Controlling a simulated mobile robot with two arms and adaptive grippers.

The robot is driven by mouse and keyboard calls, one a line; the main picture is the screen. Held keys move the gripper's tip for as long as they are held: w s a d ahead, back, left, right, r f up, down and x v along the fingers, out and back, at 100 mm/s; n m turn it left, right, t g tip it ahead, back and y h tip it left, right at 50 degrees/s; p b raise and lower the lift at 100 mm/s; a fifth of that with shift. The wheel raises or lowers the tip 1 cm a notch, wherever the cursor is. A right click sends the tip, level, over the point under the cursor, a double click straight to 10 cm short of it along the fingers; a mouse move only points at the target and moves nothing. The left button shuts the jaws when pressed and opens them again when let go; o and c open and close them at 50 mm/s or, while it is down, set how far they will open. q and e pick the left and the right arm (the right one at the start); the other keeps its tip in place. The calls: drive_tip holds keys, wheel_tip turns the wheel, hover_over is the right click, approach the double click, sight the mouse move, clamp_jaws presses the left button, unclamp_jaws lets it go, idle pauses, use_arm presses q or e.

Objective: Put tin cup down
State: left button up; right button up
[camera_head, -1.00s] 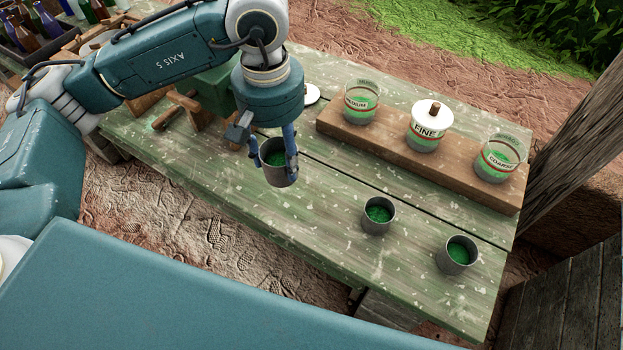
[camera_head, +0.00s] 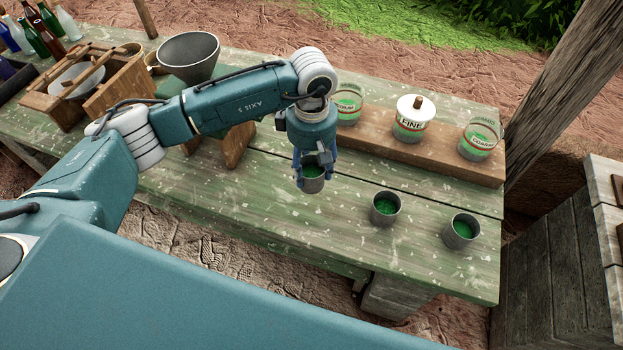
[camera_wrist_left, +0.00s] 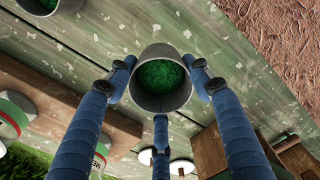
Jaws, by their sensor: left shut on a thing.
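A grey tin cup (camera_head: 312,184) with green grains inside is held by my left gripper (camera_head: 314,165), whose blue fingers close around it. In the left wrist view the same cup (camera_wrist_left: 161,103) sits between the fingers of the gripper (camera_wrist_left: 163,85). The cup is over the green worktable (camera_head: 260,215); whether its base touches the table I cannot tell. Two more tin cups with green grains stand on the table to the right, a nearer-left one (camera_head: 384,217) and one farther right (camera_head: 460,237). My right gripper is not in view.
A wooden board (camera_head: 420,162) behind holds glass jars labelled medium (camera_head: 347,112), fine (camera_head: 409,130) and coarse (camera_head: 478,147). A funnel (camera_head: 188,60) and a wooden box (camera_head: 70,100) stand at the left. Bare table lies in front of the held cup.

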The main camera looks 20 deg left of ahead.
sight(312, 185)
use_arm(q)
wheel_tip(312, 185, down, 3)
drive_tip(key=shift+r, duration=0.1)
drive_tip(key=shift+f+p, duration=0.3)
drive_tip(key=shift+p, duration=0.05)
wheel_tip(312, 185, down, 3)
drive_tip(key=shift+f+p, duration=0.2)
drive_tip(key=shift+p, duration=0.25)
drive_tip(key=shift+f, duration=0.25)
drive_tip(key=o, duration=1.3)
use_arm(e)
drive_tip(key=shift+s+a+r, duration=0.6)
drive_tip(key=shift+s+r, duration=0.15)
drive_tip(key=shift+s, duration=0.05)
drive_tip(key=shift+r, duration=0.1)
